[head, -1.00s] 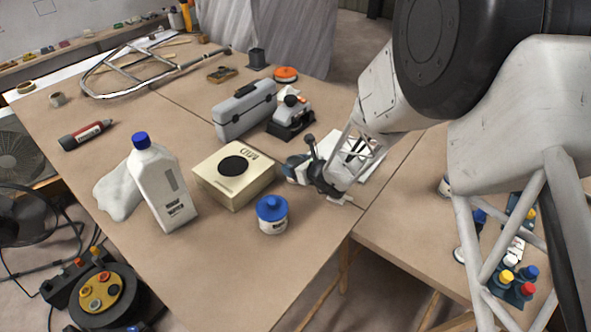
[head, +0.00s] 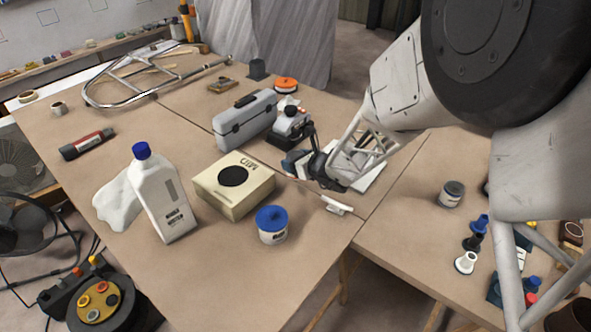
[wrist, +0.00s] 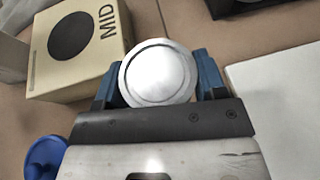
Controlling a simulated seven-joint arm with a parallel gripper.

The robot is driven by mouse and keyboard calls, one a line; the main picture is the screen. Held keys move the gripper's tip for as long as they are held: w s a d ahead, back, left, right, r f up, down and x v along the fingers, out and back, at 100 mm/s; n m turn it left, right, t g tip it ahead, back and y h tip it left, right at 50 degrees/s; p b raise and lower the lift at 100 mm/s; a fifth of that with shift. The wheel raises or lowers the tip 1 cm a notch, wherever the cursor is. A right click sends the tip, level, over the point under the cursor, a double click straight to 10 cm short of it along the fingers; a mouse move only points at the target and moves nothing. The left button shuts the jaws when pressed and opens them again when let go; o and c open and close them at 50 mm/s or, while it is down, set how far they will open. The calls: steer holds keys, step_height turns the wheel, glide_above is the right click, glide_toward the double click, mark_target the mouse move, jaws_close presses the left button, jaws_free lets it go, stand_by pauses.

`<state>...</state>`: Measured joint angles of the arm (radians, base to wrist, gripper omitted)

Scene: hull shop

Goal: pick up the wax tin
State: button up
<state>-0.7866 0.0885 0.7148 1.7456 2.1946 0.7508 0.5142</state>
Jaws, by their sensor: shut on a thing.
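In the wrist view, a round tin with a plain silver lid (wrist: 158,72) sits between the two blue fingers of my gripper (wrist: 156,78). The fingers are shut on its sides. No label shows on it, so I cannot read whether it is the wax tin. In the head view my gripper (head: 291,160) is low over the table, right of the cream box (head: 236,205) and in front of the grey toolbox; the held tin is mostly hidden there.
A blue-lidded jar (head: 272,228) and a white bottle (head: 165,200) stand near the box. A grey toolbox (head: 245,120) and a black-based device (head: 288,128) are close behind the gripper. A white-handled tool (head: 336,206) lies in front. Another grey-lidded tin (head: 450,198) stands on the right table.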

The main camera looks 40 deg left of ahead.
mark_target(296, 156)
steer(key=shift+r, duration=1.85)
steer(key=shift+d, duration=0.1)
